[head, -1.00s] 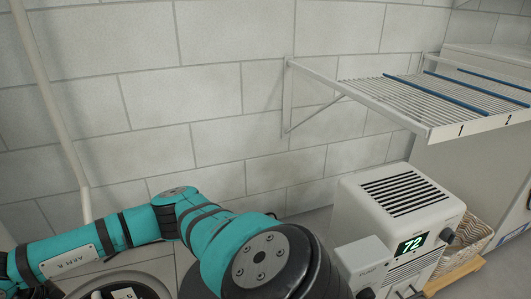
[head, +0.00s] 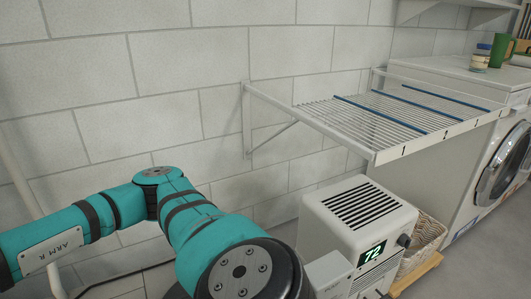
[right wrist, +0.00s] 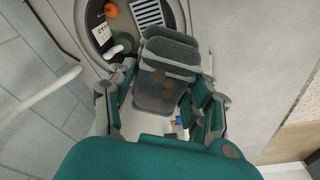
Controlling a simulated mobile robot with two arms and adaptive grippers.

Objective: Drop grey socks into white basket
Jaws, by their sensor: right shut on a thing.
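My right gripper (right wrist: 164,90) shows in the right wrist view, shut on the grey socks (right wrist: 165,78), a dark grey folded bundle with ribbed bands between its fingers. In the head view, my right arm, marked ARM R, crosses the lower left, and its gripper is out of the picture. A whitish wicker basket (head: 425,236) stands at the lower right of the head view, on a wooden base. It is partly hidden behind the white appliance, and I cannot see its inside. My left gripper is in neither view.
A white boxy appliance (head: 355,225) with a green 72 display stands in front of the basket. A white wire rack (head: 376,154) juts from the block wall above it. A washing machine (head: 500,165) is at the right, with a green mug (head: 500,50) on top.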

